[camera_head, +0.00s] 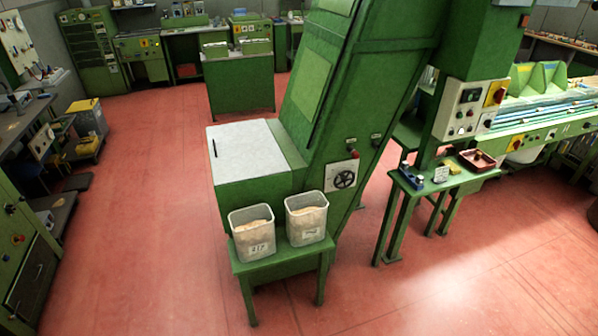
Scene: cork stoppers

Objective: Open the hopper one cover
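The hopper (243,182) is a low green box at the foot of a tall, slanted green machine (318,105). Its pale grey-white cover (248,150) lies flat and shut on top. A thin dark handle (214,148) runs along the cover's left side. The inside of the hopper is hidden. Neither of my grippers shows in the head view.
A green stand (287,258) in front of the hopper bears two clear bins (253,232) (307,218) of tan contents. A handwheel (344,180) is on the machine's side. A green side table (455,178) stands at right. Red floor (150,210) is clear at left.

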